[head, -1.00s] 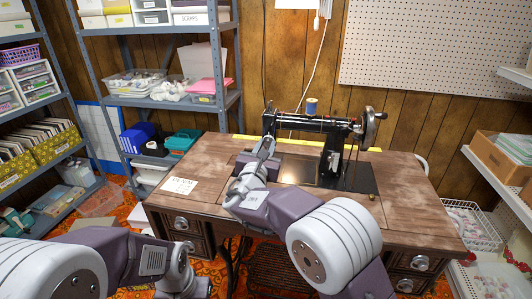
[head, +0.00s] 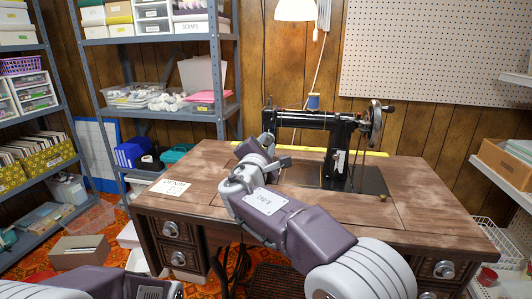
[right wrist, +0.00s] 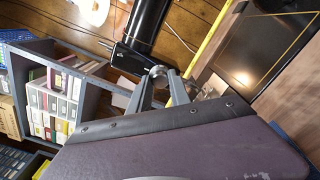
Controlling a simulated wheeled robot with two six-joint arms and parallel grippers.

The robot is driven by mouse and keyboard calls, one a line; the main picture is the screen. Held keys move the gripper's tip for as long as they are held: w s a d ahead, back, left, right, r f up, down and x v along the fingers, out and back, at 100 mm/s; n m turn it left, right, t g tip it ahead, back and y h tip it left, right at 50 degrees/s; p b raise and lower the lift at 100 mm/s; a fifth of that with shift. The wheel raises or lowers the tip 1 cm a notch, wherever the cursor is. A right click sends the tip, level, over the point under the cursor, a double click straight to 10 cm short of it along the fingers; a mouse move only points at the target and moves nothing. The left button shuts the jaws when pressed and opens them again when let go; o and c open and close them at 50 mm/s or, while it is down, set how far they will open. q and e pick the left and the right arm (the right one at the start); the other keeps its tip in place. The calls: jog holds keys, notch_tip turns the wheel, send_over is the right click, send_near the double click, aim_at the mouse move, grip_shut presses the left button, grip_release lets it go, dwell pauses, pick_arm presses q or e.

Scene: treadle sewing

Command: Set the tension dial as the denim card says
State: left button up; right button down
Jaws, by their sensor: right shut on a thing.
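The black sewing machine (head: 310,119) stands on the wooden treadle table (head: 420,205). My right gripper (head: 267,139) is at the left end of its head. In the right wrist view the two grey fingers (right wrist: 160,78) close around a small rounded metal part at the machine's end, which looks like the tension dial (right wrist: 157,71). Its marks and setting cannot be read.
A blue thread spool (head: 313,102) stands on the machine, with the handwheel (head: 375,125) at its right. A yellow strip (head: 375,153) lies along the table's back. Grey shelves (head: 160,115) stand behind left. The table's right side is clear.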

jog(key=shift+f+m+b, duration=0.1)
jog(key=shift+m+b, duration=0.2)
jog(key=shift+m, duration=0.1)
jog(key=c, duration=1.2)
grip_release()
jog(key=s+a+p, duration=0.1)
jog(key=s, duration=0.8)
jog(key=shift+a, duration=0.4)
